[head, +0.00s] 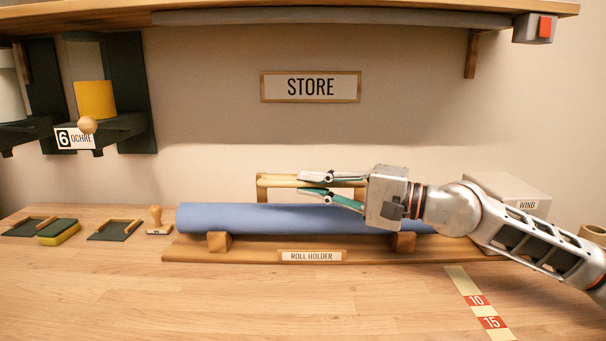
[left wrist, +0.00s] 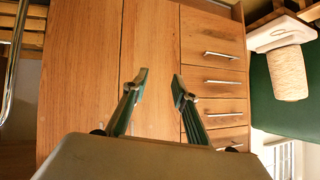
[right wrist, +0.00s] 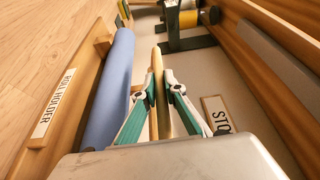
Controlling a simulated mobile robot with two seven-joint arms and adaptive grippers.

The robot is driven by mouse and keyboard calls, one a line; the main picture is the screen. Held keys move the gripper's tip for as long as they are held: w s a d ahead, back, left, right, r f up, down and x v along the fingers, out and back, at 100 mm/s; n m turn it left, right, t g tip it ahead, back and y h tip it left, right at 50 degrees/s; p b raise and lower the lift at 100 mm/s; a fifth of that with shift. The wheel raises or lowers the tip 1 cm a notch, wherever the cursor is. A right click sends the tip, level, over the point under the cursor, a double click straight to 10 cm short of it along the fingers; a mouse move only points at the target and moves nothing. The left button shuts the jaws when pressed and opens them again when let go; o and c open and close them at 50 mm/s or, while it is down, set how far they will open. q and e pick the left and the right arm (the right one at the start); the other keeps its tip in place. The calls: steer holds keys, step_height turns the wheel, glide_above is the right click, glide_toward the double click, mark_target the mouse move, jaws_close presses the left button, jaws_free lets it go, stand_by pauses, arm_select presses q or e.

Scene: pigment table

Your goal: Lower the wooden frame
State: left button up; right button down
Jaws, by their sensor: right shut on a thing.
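The wooden frame (head: 262,188) stands behind the blue roll (head: 250,218), its top bar level and above the roll. Its bar also shows in the right wrist view (right wrist: 157,62), running between the fingers. My right gripper (head: 312,185) comes in from the right and is shut on the bar. The frame's right part is hidden behind the gripper, and its lower part behind the roll. The roll lies on the wooden roll holder (head: 215,255). My left gripper (left wrist: 160,84) shows only in its wrist view, open and empty, with wooden drawers beyond it.
A grey box labelled WIND (head: 505,190) stands at the right behind my right arm. A shelf (head: 330,8) with a red button (head: 545,27) overhangs the table. A stamp (head: 156,218) and dark pads (head: 115,230) lie at the left. The front of the table is clear.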

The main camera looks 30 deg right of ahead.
mark_target(314, 215)
step_height(314, 215, down, 5)
steer(key=n+b, duration=0.2)
steer(key=shift+f+n+y+b, duration=0.1)
steer(key=shift+n+y+b, duration=0.2)
steer(key=shift+y+b, duration=0.1)
steer(key=shift+f+n+t+b, duration=0.3)
steer(key=shift+f+n+b, duration=0.1)
steer(key=shift+f+n, duration=0.1)
steer(key=shift+f+n+y, duration=0.15)
steer(key=shift+n+y, duration=0.15)
steer(key=shift+n, duration=0.1)
steer(key=shift+d+f+n+b, duration=0.1)
steer(key=shift+n+b, duration=0.2)
steer(key=shift+b, duration=0.1)
arm_select(q)
steer(key=shift+n+t+h, duration=0.5)
steer(key=shift+h, duration=0.1)
steer(key=d, duration=0.1)
steer(key=w+d+r, duration=0.1)
steer(key=d, duration=0.2)
steer(key=shift+w+d+r, duration=0.1)
steer(key=shift+w+r, duration=0.3)
steer(key=shift+s, duration=0.1)
arm_select(e)
steer(key=shift+t, duration=0.3)
